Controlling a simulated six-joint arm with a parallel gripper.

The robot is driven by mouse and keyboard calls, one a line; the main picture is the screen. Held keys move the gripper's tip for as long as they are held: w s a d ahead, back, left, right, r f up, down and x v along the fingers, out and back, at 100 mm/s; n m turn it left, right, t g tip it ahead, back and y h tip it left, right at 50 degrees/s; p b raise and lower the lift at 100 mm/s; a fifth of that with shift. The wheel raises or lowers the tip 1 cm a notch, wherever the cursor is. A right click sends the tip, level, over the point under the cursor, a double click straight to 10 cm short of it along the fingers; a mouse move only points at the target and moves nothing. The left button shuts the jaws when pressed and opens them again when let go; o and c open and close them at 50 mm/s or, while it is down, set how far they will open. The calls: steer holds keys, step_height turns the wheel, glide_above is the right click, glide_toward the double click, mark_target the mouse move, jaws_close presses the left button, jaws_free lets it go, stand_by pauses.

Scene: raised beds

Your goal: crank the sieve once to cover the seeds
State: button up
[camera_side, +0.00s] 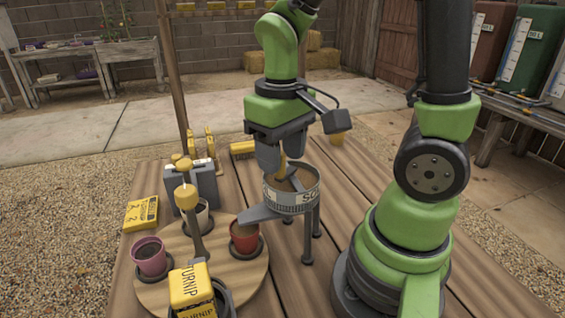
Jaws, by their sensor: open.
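The sieve (306,198) is a round grey drum on thin legs, lettered on its band, with brown soil inside. Its grey chute (263,216) reaches left over a red pot (244,241). The pot's inside is mostly hidden and I cannot make out seeds. A yellow crank handle (282,167) stands up over the drum. My gripper (281,160) points down just above the drum, its fingers open on either side of the handle. Whether a finger touches the handle I cannot tell.
A round wooden board (166,287) holds several pots, including a pink one (150,258). A yellow turnip packet (190,287) stands at the front. A grey box (203,185) stands behind the board.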

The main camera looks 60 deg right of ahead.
steer(key=shift+r, duration=3.45)
steer(key=s+a+r+m+t+y, duration=0.1)
steer(key=s+a+r+t+y, duration=0.1)
steer(key=s+a+r+t, duration=0.2)
steer(key=shift+s+t, duration=0.7)
steer(key=shift+t, duration=0.9)
